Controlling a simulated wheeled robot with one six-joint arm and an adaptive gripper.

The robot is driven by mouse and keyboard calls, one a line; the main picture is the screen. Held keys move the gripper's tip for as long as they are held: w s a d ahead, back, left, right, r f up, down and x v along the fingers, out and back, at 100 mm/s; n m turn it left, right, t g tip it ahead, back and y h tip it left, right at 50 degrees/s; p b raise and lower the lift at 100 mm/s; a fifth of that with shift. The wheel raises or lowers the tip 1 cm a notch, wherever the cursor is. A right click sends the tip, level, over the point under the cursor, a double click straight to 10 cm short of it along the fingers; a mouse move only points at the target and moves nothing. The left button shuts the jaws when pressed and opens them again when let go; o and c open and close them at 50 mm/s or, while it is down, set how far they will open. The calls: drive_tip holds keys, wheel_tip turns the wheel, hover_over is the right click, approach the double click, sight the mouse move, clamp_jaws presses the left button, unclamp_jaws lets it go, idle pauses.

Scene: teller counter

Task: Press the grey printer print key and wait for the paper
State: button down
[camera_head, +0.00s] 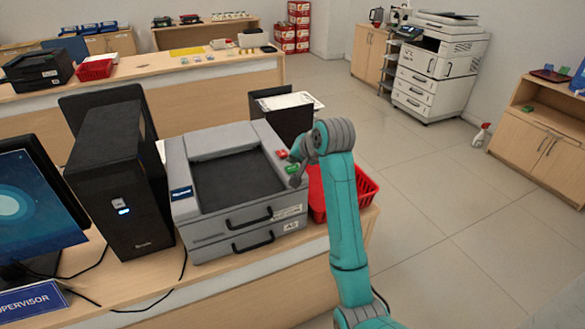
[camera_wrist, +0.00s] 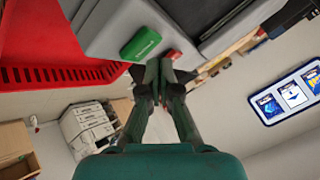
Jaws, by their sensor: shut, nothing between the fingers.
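The grey printer (camera_head: 225,142) stands on the counter, with a dark, empty-looking recess on top and two drawers in front. Its right edge carries a green key (camera_head: 293,168) and a red key (camera_head: 281,153). In the wrist view the green key (camera_wrist: 141,43) shows a faint label, too small to read, and the red key (camera_wrist: 172,54) is beside it. My gripper (camera_wrist: 165,66) is shut and empty, its fingertips close to both keys. In the head view my gripper (camera_head: 297,181) is beside the green key; contact cannot be told. No paper shows in the recess.
A red basket (camera_head: 365,188) stands right of the printer, close to my arm. A black computer tower (camera_head: 120,185) and a monitor (camera_head: 35,200) stand to the left. A black tray with white paper (camera_head: 290,101) is behind the printer. Open floor lies to the right.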

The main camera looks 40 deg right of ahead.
sight(294, 169)
drive_tip(key=shift+f, duration=0.15)
drive_tip(key=shift+f, duration=0.3)
drive_tip(key=shift+f, duration=0.45)
idle(1.0)
drive_tip(key=shift+r, duration=0.9)
drive_tip(key=shift+r, duration=0.1)
drive_tip(key=shift+r, duration=2.4)
